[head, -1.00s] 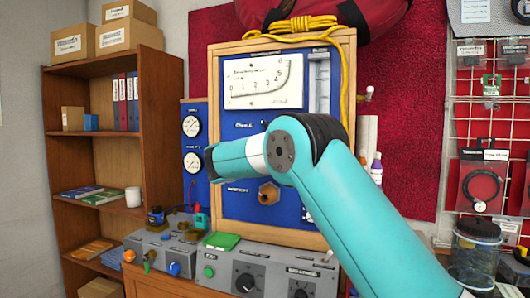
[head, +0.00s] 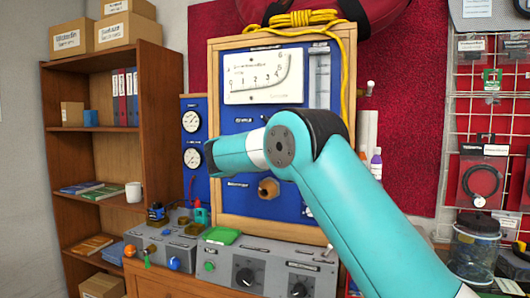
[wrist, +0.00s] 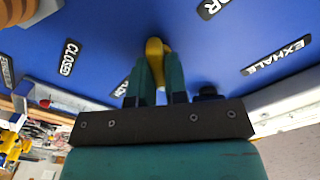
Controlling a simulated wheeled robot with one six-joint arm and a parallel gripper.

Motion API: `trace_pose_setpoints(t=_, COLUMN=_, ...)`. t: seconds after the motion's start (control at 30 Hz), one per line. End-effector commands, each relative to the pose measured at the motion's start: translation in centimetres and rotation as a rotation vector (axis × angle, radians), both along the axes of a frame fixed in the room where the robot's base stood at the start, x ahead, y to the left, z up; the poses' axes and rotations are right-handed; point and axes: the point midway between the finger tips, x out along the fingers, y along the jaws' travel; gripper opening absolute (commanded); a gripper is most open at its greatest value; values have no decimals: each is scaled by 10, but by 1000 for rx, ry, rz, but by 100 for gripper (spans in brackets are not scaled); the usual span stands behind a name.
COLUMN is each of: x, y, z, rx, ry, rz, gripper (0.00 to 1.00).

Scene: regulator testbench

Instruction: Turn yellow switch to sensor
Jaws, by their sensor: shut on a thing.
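The yellow switch (wrist: 154,47) shows in the wrist view on a blue panel (wrist: 215,45). Its lever stands between the two teal fingers of my gripper (wrist: 160,72), which is shut on it. A label partly hidden by the fingers sits to the left of them, with a "CLOSED" label (wrist: 70,55) further left and an "EXHALE" label (wrist: 277,57) to the right. The sensor label cannot be made out. In the head view my arm hides the switch and the fingertips in front of the blue panel (head: 235,112).
A small black part (wrist: 207,92) is close to the right finger. In the head view a brass fitting (head: 268,188) juts out below my wrist. Grey control boxes (head: 262,262) stand below the panel, and two gauges (head: 192,140) are to the left.

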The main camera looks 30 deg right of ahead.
Motion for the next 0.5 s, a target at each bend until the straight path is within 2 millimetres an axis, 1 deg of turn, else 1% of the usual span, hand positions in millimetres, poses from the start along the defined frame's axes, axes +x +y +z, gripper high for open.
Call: trace_pose_setpoints(t=0.5, x=2, y=1, z=0, rx=-284, ry=368, rz=-2, gripper=0)
